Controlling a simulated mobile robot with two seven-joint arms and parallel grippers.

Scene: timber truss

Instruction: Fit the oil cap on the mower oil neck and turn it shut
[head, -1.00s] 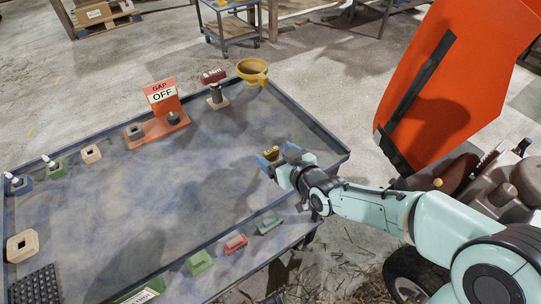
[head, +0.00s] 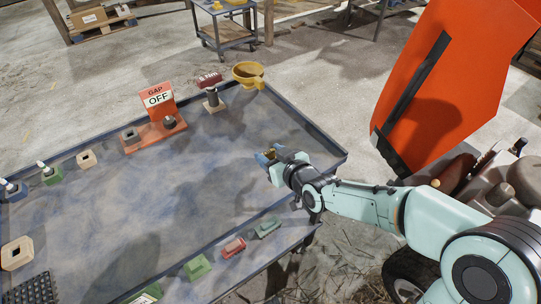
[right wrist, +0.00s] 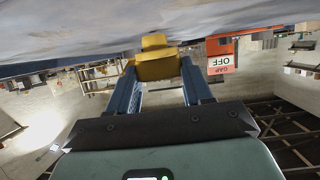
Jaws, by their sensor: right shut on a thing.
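My right gripper (head: 266,157) is above the right part of the blue-grey table, near its right edge. It is shut on a yellow piece, taken to be the oil cap (head: 271,153). In the right wrist view the stepped yellow cap (right wrist: 156,62) sits between the two blue fingers, with the tabletop close beyond it. The orange mower (head: 440,85) stands right of the table, its dark engine parts (head: 485,185) partly behind my right arm. A small yellowish knob (head: 435,183) shows there; I cannot tell whether it is the oil neck. My left gripper is not in view.
A yellow funnel-like cup (head: 249,75) and a red-topped post (head: 212,90) stand at the table's (head: 120,215) back edge, beside the GAP OFF sign (head: 159,98). Green and red blocks (head: 232,247) line the front edge. The table's middle is clear.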

